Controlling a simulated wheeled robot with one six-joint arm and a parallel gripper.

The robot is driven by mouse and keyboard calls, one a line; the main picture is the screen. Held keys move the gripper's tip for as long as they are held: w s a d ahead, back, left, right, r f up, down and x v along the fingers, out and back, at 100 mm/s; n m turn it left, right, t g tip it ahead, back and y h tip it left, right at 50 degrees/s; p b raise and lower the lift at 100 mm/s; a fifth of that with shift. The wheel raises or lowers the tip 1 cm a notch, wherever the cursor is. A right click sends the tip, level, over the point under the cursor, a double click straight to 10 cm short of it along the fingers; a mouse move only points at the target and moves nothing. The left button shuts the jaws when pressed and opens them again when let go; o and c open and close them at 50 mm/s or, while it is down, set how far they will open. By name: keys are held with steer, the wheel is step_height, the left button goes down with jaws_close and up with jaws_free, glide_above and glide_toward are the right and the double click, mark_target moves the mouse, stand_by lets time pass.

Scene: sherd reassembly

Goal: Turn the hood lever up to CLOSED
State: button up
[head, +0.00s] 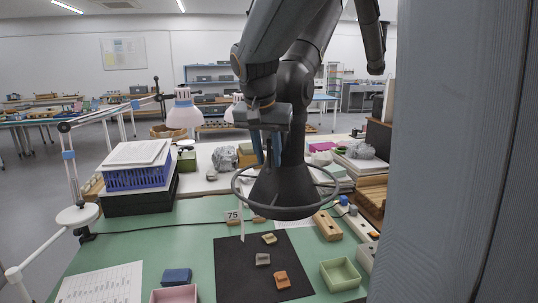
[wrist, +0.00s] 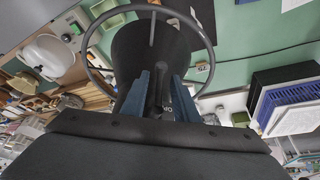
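The hood is a black cone (head: 285,190) with a grey ring around its lower rim, hanging over the bench; it also fills the upper middle of the wrist view (wrist: 140,45). Its lever (wrist: 160,88) is a slim dark handle, seen between my blue fingers. My gripper (head: 267,150) points down at the hood's upper part. In the wrist view, the fingers (wrist: 163,92) stand apart on either side of the lever, with a gap on the right where some pale lettering shows. The lettering is too small and partly hidden to read, and so is the lever's setting.
A black mat (head: 230,262) with several sherds lies on the green bench below the hood. A green tray (head: 340,273) sits at front right. A grey panel (head: 450,150) blocks the right.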

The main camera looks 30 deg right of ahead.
steer(key=shift+d+f, duration=0.1)
steer(key=shift+f, duration=0.1)
steer(key=shift+c, duration=0.3)
jaws_close()
